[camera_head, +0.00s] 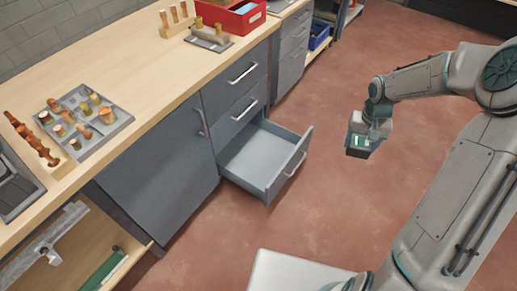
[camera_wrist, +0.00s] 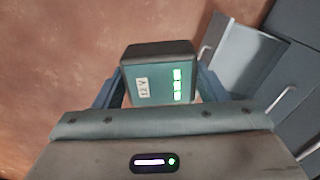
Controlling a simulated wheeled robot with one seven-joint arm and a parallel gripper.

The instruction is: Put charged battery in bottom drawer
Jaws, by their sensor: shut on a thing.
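The battery (camera_wrist: 158,82) is a dark teal block with a "12 V" label and lit green bars on its face. My gripper (camera_head: 363,135) is shut on the battery (camera_head: 359,151) and holds it in the air above the red floor, to the right of the open drawer. In the wrist view my gripper's fingers (camera_wrist: 160,92) are on both sides of the battery. The bottom drawer (camera_head: 270,160) is pulled out from the grey cabinet and looks empty. It also shows in the wrist view (camera_wrist: 243,55) at the upper right.
A wooden counter (camera_head: 130,55) runs above the cabinets. On it stand a tray of several small parts (camera_head: 84,118) and a red bin (camera_head: 235,17). Two upper drawers (camera_head: 243,73) are closed. Floor between drawer and battery is clear.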

